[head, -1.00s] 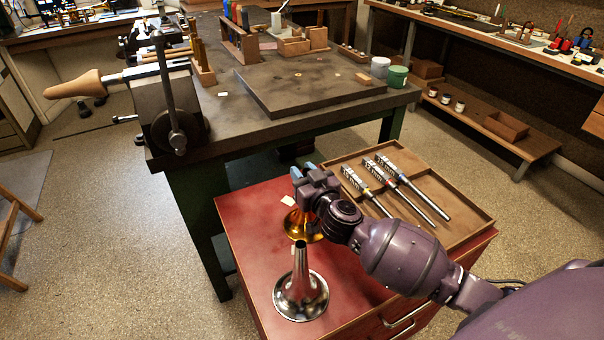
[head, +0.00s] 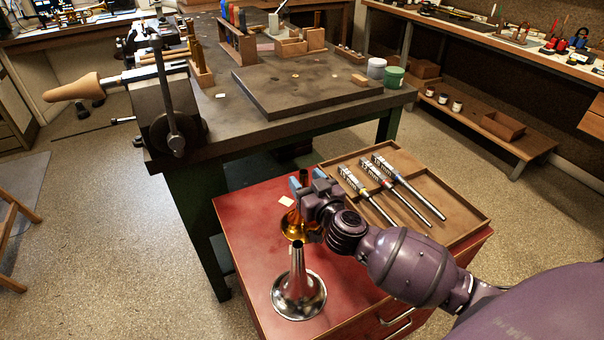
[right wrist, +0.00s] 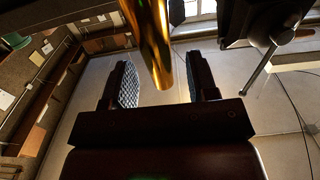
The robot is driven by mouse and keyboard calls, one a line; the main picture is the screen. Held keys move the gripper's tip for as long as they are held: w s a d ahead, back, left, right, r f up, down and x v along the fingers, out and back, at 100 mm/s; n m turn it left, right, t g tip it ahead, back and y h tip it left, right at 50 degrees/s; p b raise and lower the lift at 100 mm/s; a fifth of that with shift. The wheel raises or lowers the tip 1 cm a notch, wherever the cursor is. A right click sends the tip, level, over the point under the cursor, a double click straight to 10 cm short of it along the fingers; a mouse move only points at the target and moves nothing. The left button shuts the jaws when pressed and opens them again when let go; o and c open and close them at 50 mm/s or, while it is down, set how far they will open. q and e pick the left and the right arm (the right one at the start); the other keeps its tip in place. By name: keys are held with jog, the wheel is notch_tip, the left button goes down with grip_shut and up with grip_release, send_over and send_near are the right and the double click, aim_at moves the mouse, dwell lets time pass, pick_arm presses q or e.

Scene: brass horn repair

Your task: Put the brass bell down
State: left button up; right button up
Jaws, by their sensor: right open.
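The brass bell (head: 291,229) stands flare down on the red cabinet top (head: 255,230), behind the silver bell. My right gripper (head: 305,179) is at the top of its narrow stem, with its blue-tipped fingers spread on either side. In the right wrist view the two fingers (right wrist: 163,85) are apart, and the golden stem (right wrist: 152,40) shows between and beyond them, with gaps visible. My gripper hides part of the brass bell in the head view. My left gripper is not in view.
A silver bell (head: 299,291) stands flare down just in front of the brass one. A wooden tray (head: 440,195) with three valve-like parts (head: 382,187) lies to the right. The workbench (head: 230,115) with a vise (head: 165,110) is behind. The cabinet's left part is mostly clear.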

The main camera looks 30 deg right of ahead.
pick_arm(q)
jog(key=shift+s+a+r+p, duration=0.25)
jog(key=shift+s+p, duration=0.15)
jog(key=shift+p, duration=0.2)
pick_arm(e)
jog(key=s, duration=0.9)
jog(key=shift+a, duration=0.25)
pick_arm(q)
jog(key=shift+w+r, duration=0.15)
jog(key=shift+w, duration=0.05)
pick_arm(e)
jog(key=shift+w, duration=0.1)
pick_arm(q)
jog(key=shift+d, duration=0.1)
